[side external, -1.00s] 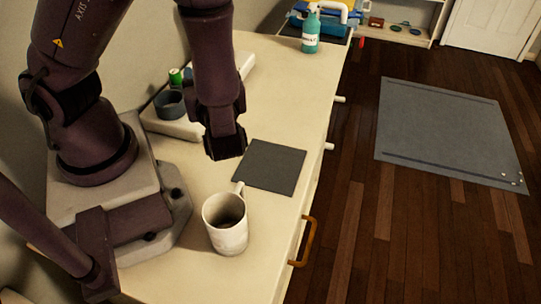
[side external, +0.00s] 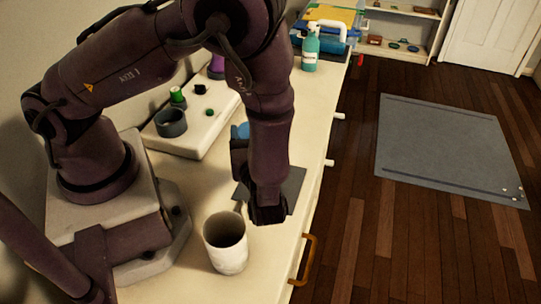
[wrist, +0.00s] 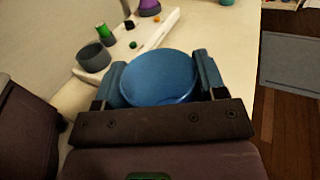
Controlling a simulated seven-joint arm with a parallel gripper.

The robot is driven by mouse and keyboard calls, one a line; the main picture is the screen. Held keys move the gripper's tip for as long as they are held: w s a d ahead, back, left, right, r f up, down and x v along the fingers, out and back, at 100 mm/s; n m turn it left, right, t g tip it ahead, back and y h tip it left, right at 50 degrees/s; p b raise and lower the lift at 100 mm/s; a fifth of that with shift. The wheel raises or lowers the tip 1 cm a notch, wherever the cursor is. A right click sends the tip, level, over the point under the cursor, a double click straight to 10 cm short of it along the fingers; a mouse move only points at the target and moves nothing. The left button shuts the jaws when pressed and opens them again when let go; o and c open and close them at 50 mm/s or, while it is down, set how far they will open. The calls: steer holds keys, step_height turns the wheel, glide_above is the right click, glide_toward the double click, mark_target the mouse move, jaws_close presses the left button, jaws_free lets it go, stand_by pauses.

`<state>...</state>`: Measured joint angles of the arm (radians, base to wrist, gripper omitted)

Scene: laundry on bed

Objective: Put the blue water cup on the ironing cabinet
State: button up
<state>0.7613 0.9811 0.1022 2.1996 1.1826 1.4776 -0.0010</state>
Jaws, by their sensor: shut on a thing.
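The blue cup (wrist: 160,78) sits between the two fingers of my gripper (wrist: 158,85) in the wrist view, its round side filling the gap. My gripper is shut on it. In the side external view my wrist hides most of the cup; a small blue patch (side external: 241,131) shows beside the arm. The held cup is over the long cream cabinet top (side external: 290,135), near a dark grey square mat (side external: 293,188). I cannot tell whether the cup touches the surface.
A white mug (side external: 226,245) stands near the front, close to my wrist. A white tray (side external: 205,130) with a dark grey bowl (side external: 171,122) lies along the wall. A teal bottle (side external: 310,50) stands at the far end. The floor (side external: 350,230) drops off to the right.

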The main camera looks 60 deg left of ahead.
steer(key=w+f, duration=0.3)
steer(key=shift+f, duration=0.3)
steer(key=shift+w+f, duration=0.15)
steer(key=shift+f, duration=0.75)
steer(key=shift+w+f, duration=0.1)
steer(key=shift+f, duration=0.8)
steer(key=o, duration=0.9)
steer(key=shift+f, duration=0.1)
steer(key=shift+o, duration=0.2)
